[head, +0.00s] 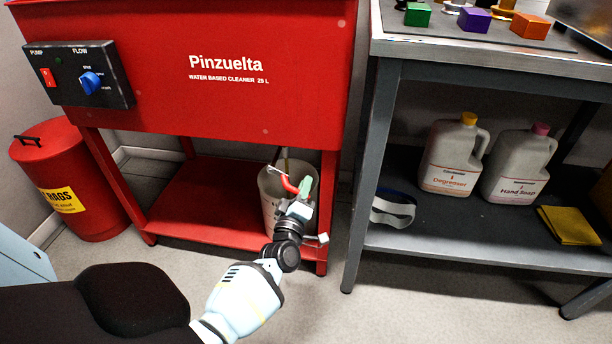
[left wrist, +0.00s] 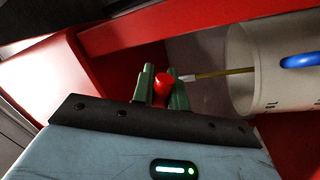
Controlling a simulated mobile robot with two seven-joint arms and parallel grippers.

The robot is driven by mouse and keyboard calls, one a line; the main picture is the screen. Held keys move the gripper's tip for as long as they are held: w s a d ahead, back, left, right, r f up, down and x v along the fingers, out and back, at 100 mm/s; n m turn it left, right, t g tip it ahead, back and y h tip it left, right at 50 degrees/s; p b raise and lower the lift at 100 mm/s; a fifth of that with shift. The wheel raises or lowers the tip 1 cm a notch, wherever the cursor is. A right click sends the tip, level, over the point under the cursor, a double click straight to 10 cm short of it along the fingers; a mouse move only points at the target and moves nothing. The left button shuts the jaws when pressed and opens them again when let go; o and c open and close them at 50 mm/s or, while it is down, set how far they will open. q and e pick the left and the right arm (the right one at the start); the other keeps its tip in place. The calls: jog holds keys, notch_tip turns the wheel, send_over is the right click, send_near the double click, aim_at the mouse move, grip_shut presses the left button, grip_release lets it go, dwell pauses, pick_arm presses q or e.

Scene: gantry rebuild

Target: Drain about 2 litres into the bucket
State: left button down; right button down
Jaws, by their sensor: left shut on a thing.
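The red parts washer (head: 230,100) stands at the back, marked Pinzuelta, 25 L. A whitish bucket (head: 268,208) stands on its lower shelf, under the tank's right side. My left gripper (head: 304,188) is at the bucket's right side, its green fingers shut on a red drain handle (head: 289,184). In the left wrist view, the fingers hold the handle's rounded red end (left wrist: 162,88). A thin yellowish line, seemingly a stream, runs from a pale spout (left wrist: 186,77) into the bucket (left wrist: 244,92). The liquid level is hidden. My right gripper is not in view.
A control box (head: 78,76) has a red pump switch and blue flow knob. A red rags bin (head: 85,205) stands left. The grey bench (head: 372,130) at right holds degreaser (head: 452,160) and hand soap jugs (head: 518,168) on its shelf. The front floor is clear.

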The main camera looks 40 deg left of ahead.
pick_arm(q)
jog(key=shift+s+a+f+m+h, duration=0.25)
jog(key=shift+f+m, duration=0.2)
jog(key=shift+m, duration=0.3)
jog(key=shift+s+a+f+m+h, duration=0.2)
jog(key=shift+f+m, duration=0.25)
jog(key=shift+m, duration=0.3)
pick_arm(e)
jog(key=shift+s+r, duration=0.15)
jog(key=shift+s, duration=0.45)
pick_arm(q)
jog(key=shift+w, duration=0.1)
